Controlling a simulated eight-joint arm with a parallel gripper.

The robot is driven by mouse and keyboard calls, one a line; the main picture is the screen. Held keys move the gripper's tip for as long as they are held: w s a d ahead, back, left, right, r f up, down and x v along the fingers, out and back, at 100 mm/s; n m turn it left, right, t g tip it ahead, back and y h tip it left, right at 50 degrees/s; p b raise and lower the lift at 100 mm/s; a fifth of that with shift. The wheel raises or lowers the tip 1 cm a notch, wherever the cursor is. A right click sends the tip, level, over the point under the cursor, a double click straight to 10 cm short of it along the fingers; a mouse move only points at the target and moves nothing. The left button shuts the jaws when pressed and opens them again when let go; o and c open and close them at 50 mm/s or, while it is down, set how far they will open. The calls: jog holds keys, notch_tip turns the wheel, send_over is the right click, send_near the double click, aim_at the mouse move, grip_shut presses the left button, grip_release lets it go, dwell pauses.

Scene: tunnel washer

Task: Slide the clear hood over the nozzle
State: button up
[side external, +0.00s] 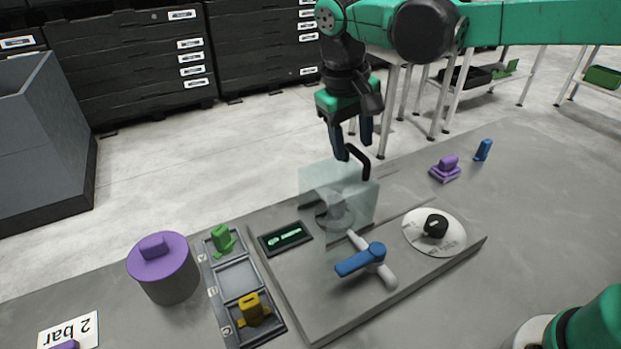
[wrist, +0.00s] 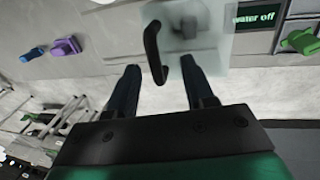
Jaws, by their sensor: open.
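The clear hood (side external: 318,182) is a pale see-through box on the grey base plate, with a black hooked handle (side external: 366,163) on top. In the wrist view the hood (wrist: 215,50) is at the top and its handle (wrist: 152,45) reaches down between the fingers. My gripper (side external: 353,150) is open, pointing down just above the hood with its fingertips around the handle's height. In the wrist view the fingers (wrist: 157,70) stand either side of the handle, with gaps. A blurred grey round shape, possibly the nozzle, shows through the hood; I cannot tell if it is inside or behind.
A blue-handled valve (side external: 362,260) and a black knob on a white dial (side external: 435,226) stand in front and right of the hood. A small display (side external: 285,237), a tray (side external: 238,280) with green and yellow pieces, and a purple-lidded canister (side external: 163,268) are left.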

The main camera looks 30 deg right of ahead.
aim_at(350, 174)
jog(key=r, duration=0.2)
jog(key=a+r, duration=0.1)
jog(key=r, duration=0.2)
jog(key=s+d+f+t+y, duration=0.2)
jog(key=s+d+f+t, duration=0.4)
jog(key=s+d, duration=0.3)
jog(key=shift+s+f+t, duration=0.2)
jog(key=shift+f+t, duration=0.05)
jog(key=shift+t, duration=0.35)
dwell(1.2)
